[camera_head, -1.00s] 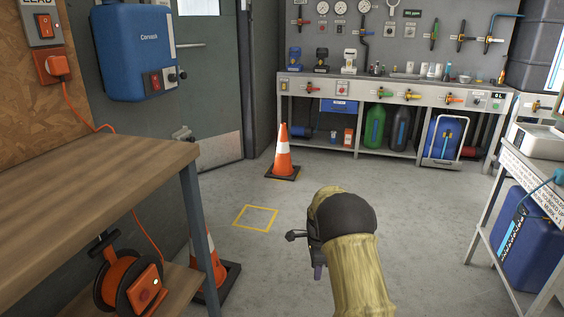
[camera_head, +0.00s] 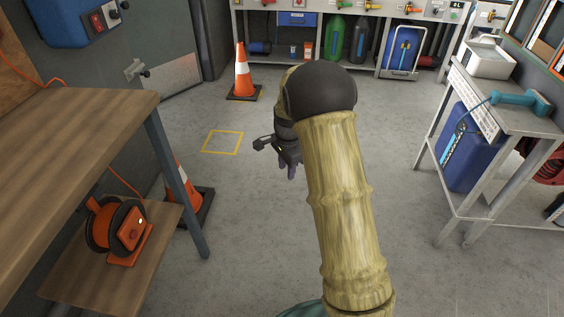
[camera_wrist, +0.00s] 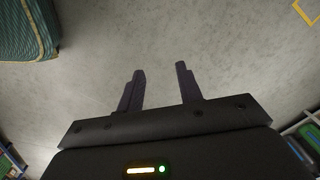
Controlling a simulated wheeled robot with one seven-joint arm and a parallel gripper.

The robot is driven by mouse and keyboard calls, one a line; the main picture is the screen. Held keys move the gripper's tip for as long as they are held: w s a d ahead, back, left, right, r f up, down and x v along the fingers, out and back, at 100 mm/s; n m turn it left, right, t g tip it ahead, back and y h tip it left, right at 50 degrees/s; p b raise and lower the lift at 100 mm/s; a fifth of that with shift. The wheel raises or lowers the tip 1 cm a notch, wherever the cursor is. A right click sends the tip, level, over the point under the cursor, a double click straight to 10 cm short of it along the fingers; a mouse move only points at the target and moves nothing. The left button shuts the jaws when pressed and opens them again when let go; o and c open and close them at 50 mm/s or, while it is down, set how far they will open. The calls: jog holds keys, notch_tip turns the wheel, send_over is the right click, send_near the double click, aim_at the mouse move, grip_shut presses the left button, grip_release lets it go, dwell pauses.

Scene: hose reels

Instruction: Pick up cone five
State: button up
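An orange cone with a white band and dark base (camera_head: 242,77) stands upright on the floor in front of the far workbench in the head view. A second orange and white cone (camera_head: 199,208) stands at the left, partly hidden behind the wooden table's leg. I cannot make out a number on either cone. My gripper (camera_head: 287,169) hangs over the floor, right of the yellow square and apart from both cones. In the wrist view its two fingers (camera_wrist: 160,70) are spread, with only bare floor between them.
A yellow floor square (camera_head: 223,142) is empty. The wooden table (camera_head: 75,130) at left has an orange cable reel (camera_head: 118,229) on its lower shelf. A metal cart (camera_head: 470,190) with a blue container stands at right. The middle floor is clear.

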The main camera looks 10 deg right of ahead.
jog(key=s+r+n+p, duration=0.4)
jog(key=s+r+p, duration=0.4)
jog(key=r+p, duration=0.4)
jog(key=s+r+n+t+p, duration=0.1)
jog(key=s+r+n+p, duration=0.4)
jog(key=r, duration=1.3)
jog(key=s+r+n+t+p, duration=0.1)
jog(key=s+r+n+p, duration=0.4)
jog(key=s+r+p, duration=0.6)
jog(key=p+v, duration=0.4)
jog(key=p, duration=0.4)
jog(key=shift+a+r+p, duration=0.2)
jog(key=shift+r+p, duration=0.1)
jog(key=shift+r, duration=0.1)
jog(key=shift+w, duration=0.1)
